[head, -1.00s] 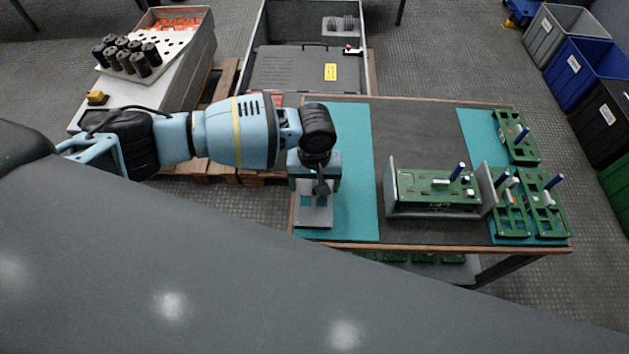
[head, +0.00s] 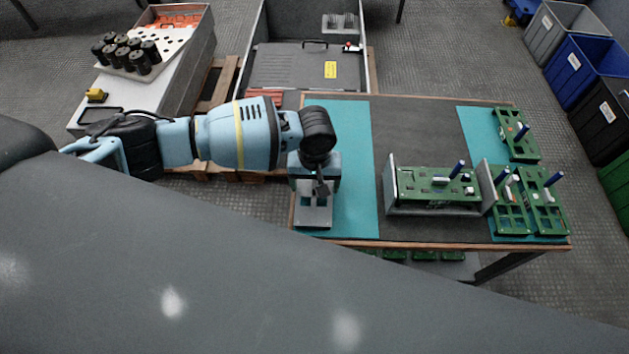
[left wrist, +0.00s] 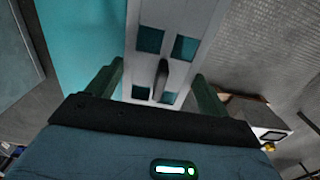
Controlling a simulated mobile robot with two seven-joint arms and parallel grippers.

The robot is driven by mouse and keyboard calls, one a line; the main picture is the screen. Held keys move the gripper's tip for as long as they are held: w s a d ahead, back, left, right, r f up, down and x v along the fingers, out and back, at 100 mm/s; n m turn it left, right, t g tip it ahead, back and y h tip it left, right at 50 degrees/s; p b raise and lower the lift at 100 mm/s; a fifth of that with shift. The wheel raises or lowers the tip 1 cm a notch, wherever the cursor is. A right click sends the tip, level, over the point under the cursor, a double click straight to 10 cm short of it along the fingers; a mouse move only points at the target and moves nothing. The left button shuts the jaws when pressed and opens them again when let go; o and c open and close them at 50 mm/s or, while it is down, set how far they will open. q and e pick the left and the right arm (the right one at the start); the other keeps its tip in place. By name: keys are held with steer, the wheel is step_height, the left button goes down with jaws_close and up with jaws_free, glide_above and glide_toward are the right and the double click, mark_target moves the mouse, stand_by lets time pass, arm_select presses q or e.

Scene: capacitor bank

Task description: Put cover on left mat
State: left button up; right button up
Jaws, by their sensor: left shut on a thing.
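The cover (head: 314,215) is a flat grey plate with square cut-outs and a dark upright handle. It is at the near end of the teal left mat (head: 352,165). My left gripper (head: 316,187) is over the plate, pointing down, and shut on the cover. In the left wrist view the cover (left wrist: 174,18) runs between the two fingers (left wrist: 158,85), and teal shows through its cut-outs. I cannot tell whether the plate touches the mat. The gripper hides part of the plate's far end. My right gripper is in no view.
A green circuit board stands in a grey holder (head: 391,190) mid-table. Several green boards (head: 550,212) lie on the right teal mat (head: 478,130). A white cabinet with black capacitors (head: 140,62) is at the back left. Bins (head: 585,75) stand at the right. The dark table strip (head: 420,130) behind the holder is clear.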

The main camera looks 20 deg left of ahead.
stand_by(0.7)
arm_select(q)
steer(key=o, duration=1.1)
steer(key=shift+c, duration=0.2)
steer(key=shift+f, duration=0.1)
step_height(320, 180, up, 8)
steer(key=shift+f+p, duration=0.1)
steer(key=shift+p, duration=0.55)
steer(key=shift+s, duration=0.1)
